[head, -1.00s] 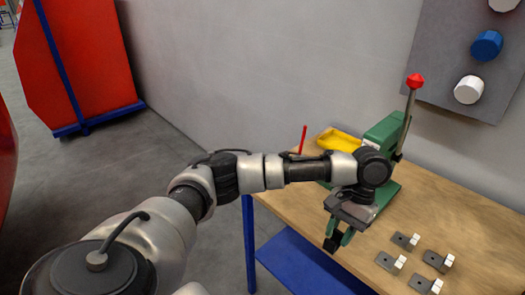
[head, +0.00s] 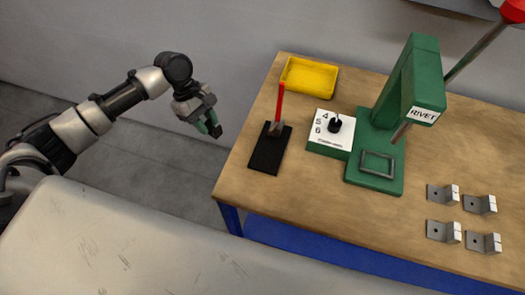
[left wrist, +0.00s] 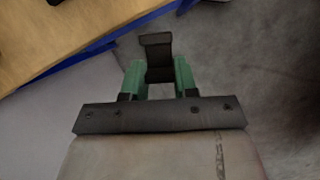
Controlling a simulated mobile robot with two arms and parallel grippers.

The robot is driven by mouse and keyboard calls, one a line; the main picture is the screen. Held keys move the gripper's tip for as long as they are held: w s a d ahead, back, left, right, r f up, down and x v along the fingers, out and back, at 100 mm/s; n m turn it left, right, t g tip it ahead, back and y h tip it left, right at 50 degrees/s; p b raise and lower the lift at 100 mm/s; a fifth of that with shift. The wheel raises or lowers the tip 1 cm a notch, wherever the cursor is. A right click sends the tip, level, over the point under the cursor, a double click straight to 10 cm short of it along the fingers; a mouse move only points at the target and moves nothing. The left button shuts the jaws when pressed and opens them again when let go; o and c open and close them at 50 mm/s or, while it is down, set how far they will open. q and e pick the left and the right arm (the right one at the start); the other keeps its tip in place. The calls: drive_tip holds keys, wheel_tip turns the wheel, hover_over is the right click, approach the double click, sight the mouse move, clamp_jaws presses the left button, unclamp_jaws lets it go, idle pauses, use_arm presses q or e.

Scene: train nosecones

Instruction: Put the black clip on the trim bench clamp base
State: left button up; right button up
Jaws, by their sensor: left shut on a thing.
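My left gripper (head: 208,123) is in the air off the left side of the bench, over the floor. Its green fingers are shut on the black clip (left wrist: 157,45), which sticks out past the fingertips in the left wrist view. In the head view the clip (head: 217,132) is a small dark piece at the fingertips. The clamp, with its upright red handle (head: 280,101), stands on a flat black base (head: 266,158) at the left of the wooden bench. The gripper is left of this base and apart from it. My right gripper is not in view.
On the bench (head: 320,195) are a yellow tray (head: 310,77), a white-topped green block with numbers (head: 332,146), and a green rivet press (head: 400,85). Several grey metal brackets (head: 442,194) lie at the right. The front middle of the bench is clear.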

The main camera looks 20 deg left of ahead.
use_arm(q)
drive_tip(key=a+f+n+t, duration=0.1)
drive_tip(key=a+f+n, duration=0.1)
drive_tip(key=a+n, duration=0.1)
drive_tip(key=p, duration=0.3)
approach(264, 154)
drive_tip(key=shift+n, duration=0.4)
drive_tip(key=f, duration=0.1)
drive_tip(key=a+f, duration=0.1)
drive_tip(key=f, duration=0.1)
drive_tip(key=a+f, duration=0.1)
drive_tip(key=shift+a+f, duration=0.1)
drive_tip(key=shift+f, duration=0.1)
drive_tip(key=d, duration=0.3)
drive_tip(key=d+p, duration=0.1)
drive_tip(key=shift+s+d+f, duration=0.15)
drive_tip(key=shift+d+f, duration=0.2)
drive_tip(key=shift+f, duration=0.5)
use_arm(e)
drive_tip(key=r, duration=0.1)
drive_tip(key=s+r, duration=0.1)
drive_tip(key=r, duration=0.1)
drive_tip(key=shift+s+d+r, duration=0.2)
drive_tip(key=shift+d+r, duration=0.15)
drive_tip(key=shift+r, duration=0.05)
use_arm(q)
drive_tip(key=o, duration=0.9)
drive_tip(key=shift+f, duration=0.1)
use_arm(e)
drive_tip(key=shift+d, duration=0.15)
